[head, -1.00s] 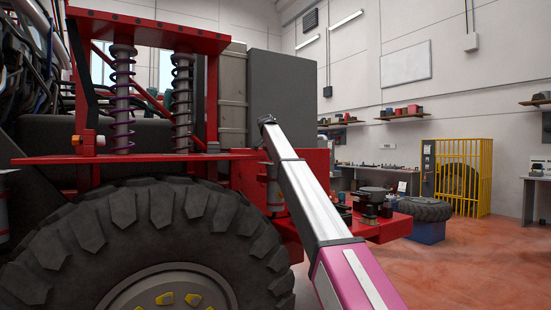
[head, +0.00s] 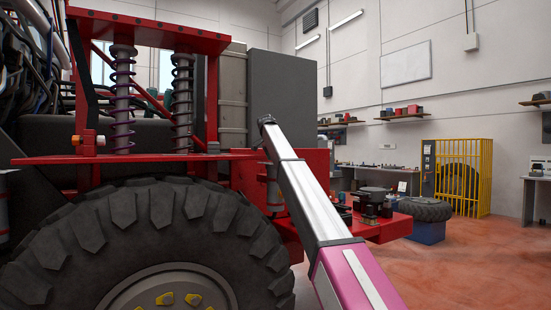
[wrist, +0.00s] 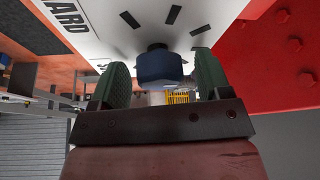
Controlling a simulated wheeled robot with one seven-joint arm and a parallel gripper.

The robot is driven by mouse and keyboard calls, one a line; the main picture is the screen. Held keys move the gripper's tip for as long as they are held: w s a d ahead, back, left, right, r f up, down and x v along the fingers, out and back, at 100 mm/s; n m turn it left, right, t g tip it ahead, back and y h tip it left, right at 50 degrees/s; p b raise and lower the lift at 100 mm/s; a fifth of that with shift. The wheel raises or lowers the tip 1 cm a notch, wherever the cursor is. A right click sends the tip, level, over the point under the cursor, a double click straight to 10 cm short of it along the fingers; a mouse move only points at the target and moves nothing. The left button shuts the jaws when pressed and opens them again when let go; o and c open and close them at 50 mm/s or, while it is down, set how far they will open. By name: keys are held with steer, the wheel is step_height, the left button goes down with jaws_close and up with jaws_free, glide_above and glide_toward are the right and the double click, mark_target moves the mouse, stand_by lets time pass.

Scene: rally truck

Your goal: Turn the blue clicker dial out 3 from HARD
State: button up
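In the wrist view the blue clicker dial (wrist: 160,68) sits on a dark stem against a white plate (wrist: 108,28). The plate has black tick marks and part of the word HARD at upper left. My gripper (wrist: 161,76) has its two green fingers on either side of the dial. A narrow gap shows between the dial and each finger, so it looks open around the dial. No pointer mark on the dial is visible. In the head view I cannot make out the dial or the gripper; my arm reaches toward the truck.
In the wrist view a red bolted panel (wrist: 272,55) lies close on the right. In the head view the truck's big tire (head: 140,235), red frame (head: 130,160) and coil shocks (head: 122,100) fill the left. A tray with parts (head: 385,228) stands right of my arm.

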steer(key=v, duration=1)
steer(key=shift+a+r, duration=0.15)
steer(key=shift+r, duration=0.15)
steer(key=shift+s, duration=0.2)
